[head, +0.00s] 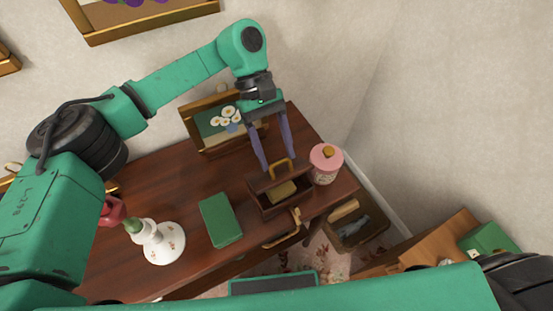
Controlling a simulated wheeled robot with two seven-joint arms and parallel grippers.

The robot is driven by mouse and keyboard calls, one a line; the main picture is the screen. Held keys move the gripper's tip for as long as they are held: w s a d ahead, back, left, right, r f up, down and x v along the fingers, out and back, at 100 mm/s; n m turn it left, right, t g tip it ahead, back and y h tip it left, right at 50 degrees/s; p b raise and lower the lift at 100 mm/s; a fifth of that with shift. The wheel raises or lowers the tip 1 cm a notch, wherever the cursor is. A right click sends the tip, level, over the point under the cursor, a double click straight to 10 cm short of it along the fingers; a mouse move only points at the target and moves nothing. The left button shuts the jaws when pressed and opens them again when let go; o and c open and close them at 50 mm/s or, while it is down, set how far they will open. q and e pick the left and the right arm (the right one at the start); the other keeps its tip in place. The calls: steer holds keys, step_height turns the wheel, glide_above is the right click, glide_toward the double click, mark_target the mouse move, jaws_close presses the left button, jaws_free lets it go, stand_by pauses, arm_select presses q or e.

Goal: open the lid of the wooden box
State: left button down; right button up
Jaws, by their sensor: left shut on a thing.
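The wooden box (267,207) is on the dark desk, near its front right part. Its lid (262,184) is raised and tilted up at the back, with a golden arched handle (284,165) on it. The box's inside shows, with a yellowish block (282,191) in it. My left gripper (278,165) reaches down from above, with its two purple fingers at the handle, and it is shut on the handle. The exact contact at the fingertips is small and hard to make out. My right gripper is not in view.
A pink jar (325,166) stands close to the box's right. A green book (221,220) lies left of it, and a white vase (161,243) stands further left. A framed flower picture (222,124) leans behind. The desk (170,190) between vase and picture is clear.

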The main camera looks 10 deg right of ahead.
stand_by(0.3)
arm_select(q)
steer(key=shift+c, duration=2.4)
jaws_free()
steer(key=shift+o, duration=1)
steer(key=shift+d, duration=0.25)
